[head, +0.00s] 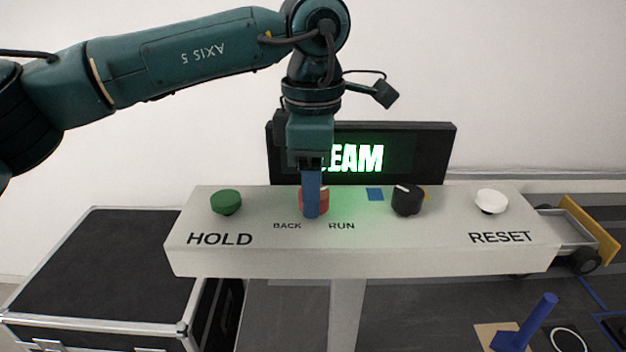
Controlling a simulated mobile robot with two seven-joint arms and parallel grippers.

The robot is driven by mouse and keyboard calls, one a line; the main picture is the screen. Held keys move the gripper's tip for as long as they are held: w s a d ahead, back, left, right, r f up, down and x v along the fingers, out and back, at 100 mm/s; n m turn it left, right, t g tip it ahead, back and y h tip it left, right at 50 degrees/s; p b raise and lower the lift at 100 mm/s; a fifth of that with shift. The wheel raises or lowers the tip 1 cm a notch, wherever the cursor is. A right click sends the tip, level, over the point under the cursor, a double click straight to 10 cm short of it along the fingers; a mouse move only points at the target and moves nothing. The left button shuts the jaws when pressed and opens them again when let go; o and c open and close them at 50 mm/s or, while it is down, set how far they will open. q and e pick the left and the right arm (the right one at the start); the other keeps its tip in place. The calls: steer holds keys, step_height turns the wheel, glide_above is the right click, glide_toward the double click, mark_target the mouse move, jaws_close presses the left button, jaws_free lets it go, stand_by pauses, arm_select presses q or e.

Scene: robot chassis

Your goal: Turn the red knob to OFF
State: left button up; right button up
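The red knob (325,203) sits on the top of the pale control box (420,235), between the green button and the black knob. The labels BACK and RUN are printed in front of it; an OFF label is not visible. My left gripper (311,212) points down from above, its blue fingers in front of and over the red knob. The fingers hide much of the knob and its pointer. I cannot tell whether they touch or grip it. My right gripper is not in view.
A green button (226,201) is at the left above HOLD, a black knob (407,199) right of centre, and a white button (491,201) above RESET. A lit display (420,150) stands behind. A black case (105,260) is at the left, a blue object (530,325) below right.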

arm_select(q)
steer(key=c, duration=0.8)
steer(key=shift+o, duration=0.2)
